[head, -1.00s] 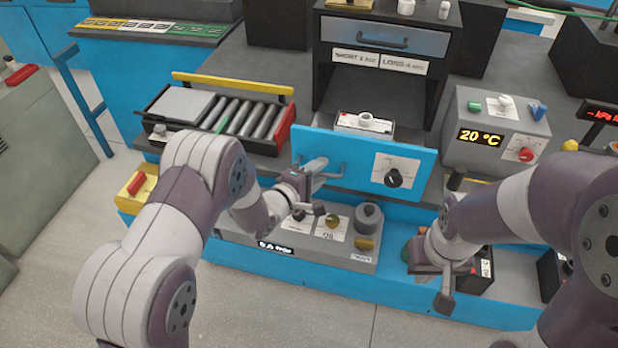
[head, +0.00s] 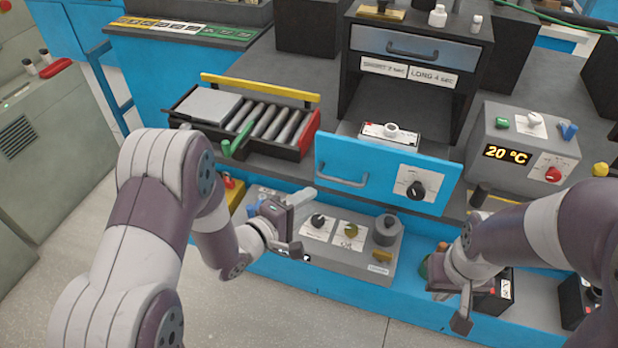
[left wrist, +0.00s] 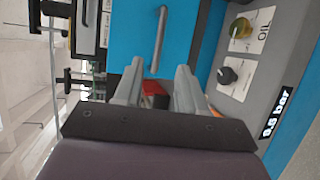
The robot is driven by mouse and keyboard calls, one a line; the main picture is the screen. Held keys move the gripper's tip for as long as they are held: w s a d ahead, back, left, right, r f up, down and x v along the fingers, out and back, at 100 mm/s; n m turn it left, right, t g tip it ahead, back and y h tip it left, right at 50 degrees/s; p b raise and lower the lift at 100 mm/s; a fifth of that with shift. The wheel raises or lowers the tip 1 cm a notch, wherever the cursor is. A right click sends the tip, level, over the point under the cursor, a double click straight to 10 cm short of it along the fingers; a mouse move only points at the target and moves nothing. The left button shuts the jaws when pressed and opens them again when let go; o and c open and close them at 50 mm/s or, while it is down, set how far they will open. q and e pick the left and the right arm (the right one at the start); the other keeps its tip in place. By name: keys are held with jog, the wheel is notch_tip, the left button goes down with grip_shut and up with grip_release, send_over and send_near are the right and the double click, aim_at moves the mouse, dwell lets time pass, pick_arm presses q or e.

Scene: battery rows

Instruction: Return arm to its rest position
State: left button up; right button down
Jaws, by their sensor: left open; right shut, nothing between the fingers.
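My left gripper (head: 302,197) is open and empty in the head view. It is in front of the blue drawer front (head: 388,175), left of and below its handle (head: 342,178), apart from it. In the left wrist view the two grey fingers (left wrist: 158,88) are spread, with the blue front and its handle (left wrist: 159,40) beyond them. My right gripper (head: 460,305) is shut and empty at the lower right, in front of the blue lower ledge. Its fingertips are partly hidden by the wrist.
A grey box reading 20 °C (head: 535,125) stands at right. The floor (head: 60,235) at left is clear.

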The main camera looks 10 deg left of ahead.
pick_arm(q)
jog(key=s+a+f+m+g+y, duration=0.8)
jog(key=a+m, duration=0.1)
jog(key=a, duration=0.1)
jog(key=s+r+m+g+p, duration=0.1)
jog(key=s+r+m+g, duration=0.2)
jog(key=s+r, duration=0.5)
notch_tip(320, 180, up, 2)
jog(key=shift+d+r+g+y, duration=0.2)
jog(key=shift+g+y, duration=0.1)
jog(key=shift+y, duration=0.1)
jog(key=shift+s, duration=0.1)
